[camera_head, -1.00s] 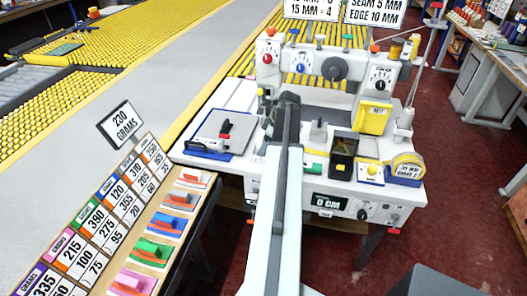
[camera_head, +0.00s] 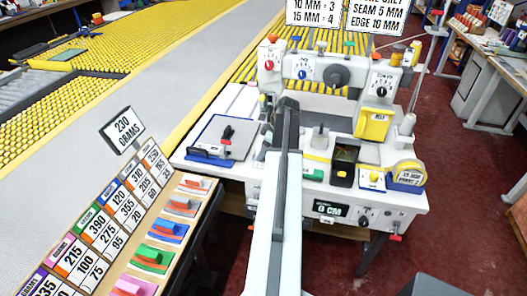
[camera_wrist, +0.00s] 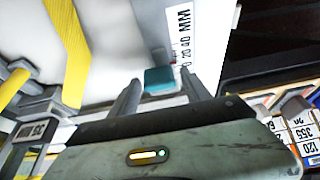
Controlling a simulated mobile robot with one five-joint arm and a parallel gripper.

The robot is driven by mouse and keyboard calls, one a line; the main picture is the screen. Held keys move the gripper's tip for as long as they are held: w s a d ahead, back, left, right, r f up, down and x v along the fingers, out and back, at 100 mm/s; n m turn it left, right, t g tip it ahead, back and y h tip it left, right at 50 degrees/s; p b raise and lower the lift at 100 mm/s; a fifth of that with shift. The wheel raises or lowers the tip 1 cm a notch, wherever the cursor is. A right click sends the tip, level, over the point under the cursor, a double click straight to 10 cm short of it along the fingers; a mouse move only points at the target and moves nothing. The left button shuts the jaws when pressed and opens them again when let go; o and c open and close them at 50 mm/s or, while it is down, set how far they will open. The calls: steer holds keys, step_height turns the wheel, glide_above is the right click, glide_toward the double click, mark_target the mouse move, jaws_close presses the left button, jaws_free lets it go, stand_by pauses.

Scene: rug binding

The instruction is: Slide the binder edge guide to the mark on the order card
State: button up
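In the wrist view a small teal block (camera_wrist: 160,79), which looks like the edge guide, sits on the white machine bed beside a printed scale (camera_wrist: 183,42) reading 0, 20, 40 MM. It is near the 0 end. My gripper (camera_wrist: 161,84) has its two fingers apart, one on each side of the block, with a visible gap at least on the right. Contact on the left is hard to tell. In the head view my arm hides the fingertips and the block. The order card (camera_head: 375,17) stands above the machine, reading SEAM 5 MM, EDGE 10 MM.
The white binding machine (camera_head: 385,210) carries dials, a yellow box (camera_head: 373,123), a tape roll (camera_head: 408,176) and a 0 CM display (camera_head: 329,208). A second sign (camera_head: 312,14) stands beside the card. A number board (camera_head: 110,215) and coloured blocks (camera_head: 150,256) lie left.

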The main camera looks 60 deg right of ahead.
stand_by(0.3)
steer(key=p+v, duration=0.7)
steer(key=shift+r, duration=0.35)
steer(key=shift+s+d, duration=0.1)
steer(key=shift+s, duration=0.05)
